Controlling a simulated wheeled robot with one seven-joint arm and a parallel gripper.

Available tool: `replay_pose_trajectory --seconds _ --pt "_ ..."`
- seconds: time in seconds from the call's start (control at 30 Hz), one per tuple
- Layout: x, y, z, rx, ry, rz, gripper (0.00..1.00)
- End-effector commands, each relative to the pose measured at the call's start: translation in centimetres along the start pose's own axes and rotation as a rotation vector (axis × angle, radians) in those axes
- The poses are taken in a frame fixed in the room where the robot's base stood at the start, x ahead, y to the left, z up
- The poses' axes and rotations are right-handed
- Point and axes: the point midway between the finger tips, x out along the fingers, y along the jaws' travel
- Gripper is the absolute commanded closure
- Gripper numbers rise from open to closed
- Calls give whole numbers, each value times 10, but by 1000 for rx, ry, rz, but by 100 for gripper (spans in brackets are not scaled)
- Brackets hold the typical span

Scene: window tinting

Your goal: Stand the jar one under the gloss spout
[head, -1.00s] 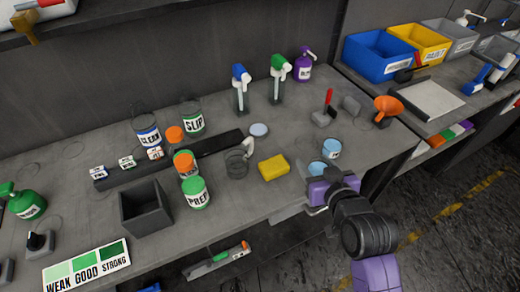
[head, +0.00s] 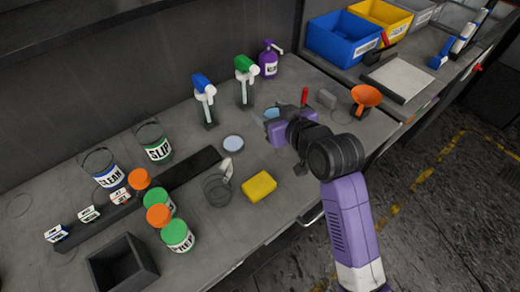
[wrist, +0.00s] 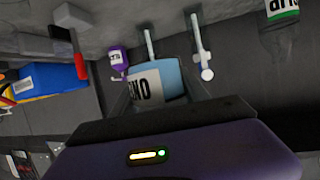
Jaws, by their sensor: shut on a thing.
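Jar one (wrist: 157,82) is a light blue jar with a white label reading "ONE", held between my gripper's fingers in the wrist view. In the head view its light blue side (head: 272,113) shows just past my gripper (head: 280,122), partly hidden by it. My gripper is shut on the jar, over the back right part of the bench. The purple pump bottle (head: 268,63) with a spout stands behind the gripper near the wall; its label is not clearly legible. It also shows in the wrist view (wrist: 118,62), left of the jar.
Blue-topped (head: 204,97) and green-topped (head: 245,80) dispensers stand left of the purple bottle. My arm hides some bench.

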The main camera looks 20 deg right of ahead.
Motion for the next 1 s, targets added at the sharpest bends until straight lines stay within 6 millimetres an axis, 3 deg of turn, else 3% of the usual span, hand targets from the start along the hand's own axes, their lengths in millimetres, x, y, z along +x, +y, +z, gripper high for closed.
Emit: replay_pose_trajectory --seconds 0.1,0.4,1.0 --pt "11 0 29 0 -6 0 89" --pt "36 0 90 0 -3 0 89" --pt "58 0 141 0 2 0 89"
